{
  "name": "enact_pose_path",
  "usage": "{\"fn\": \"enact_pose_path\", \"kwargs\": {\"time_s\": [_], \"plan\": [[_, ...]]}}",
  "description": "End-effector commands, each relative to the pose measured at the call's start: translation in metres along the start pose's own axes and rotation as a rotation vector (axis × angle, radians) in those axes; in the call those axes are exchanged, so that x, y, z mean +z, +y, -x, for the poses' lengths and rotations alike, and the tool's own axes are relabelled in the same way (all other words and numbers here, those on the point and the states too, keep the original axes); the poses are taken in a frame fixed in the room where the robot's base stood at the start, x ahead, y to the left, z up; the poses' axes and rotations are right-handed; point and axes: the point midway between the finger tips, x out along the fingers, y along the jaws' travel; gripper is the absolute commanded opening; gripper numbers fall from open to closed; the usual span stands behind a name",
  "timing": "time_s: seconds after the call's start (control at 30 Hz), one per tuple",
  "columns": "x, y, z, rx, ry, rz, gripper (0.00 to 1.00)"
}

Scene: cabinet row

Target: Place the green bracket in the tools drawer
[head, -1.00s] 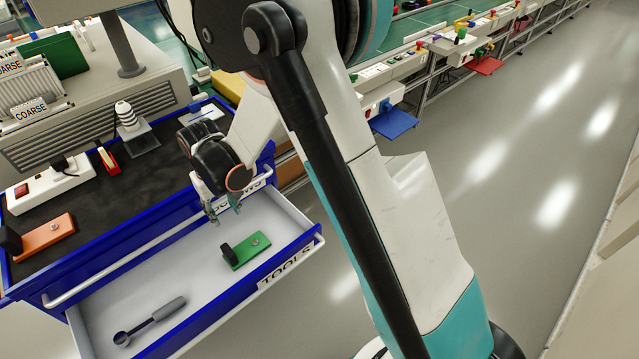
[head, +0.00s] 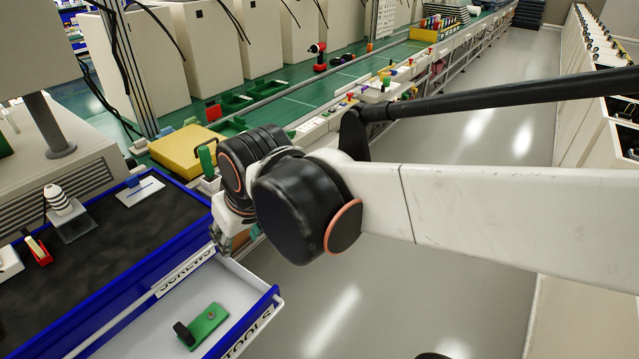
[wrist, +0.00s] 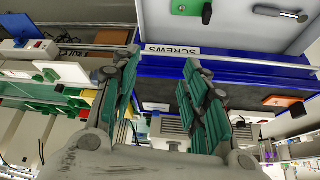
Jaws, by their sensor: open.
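The green bracket (head: 207,326) with its black knob lies flat inside the open tools drawer (head: 262,309), near the end with the TOOLS label. It also shows at the top edge of the wrist view (wrist: 181,7). My gripper (head: 222,243) is beside the cabinet's right corner, by the SCREWS drawer front, apart from the bracket. In the head view its fingers are partly hidden behind my wrist. In the wrist view my gripper (wrist: 156,66) has its two green-padded fingers spread wide, with nothing between them.
A grey-handled tool (wrist: 280,13) also lies in the tools drawer. A yellow box (head: 187,150) and a conveyor line stand behind. The floor at right is clear.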

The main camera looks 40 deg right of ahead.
Motion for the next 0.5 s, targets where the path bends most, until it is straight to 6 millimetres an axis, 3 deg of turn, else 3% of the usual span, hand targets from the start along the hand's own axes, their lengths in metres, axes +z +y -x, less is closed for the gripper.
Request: {"fn": "enact_pose_path", "kwargs": {"time_s": [0.2, 0.5], "plan": [[0.039, 0.018, 0.027, 0.023, 0.081, -0.033, 0.41], [0.062, 0.028, 0.038, 0.040, 0.136, -0.051, 0.41]]}}
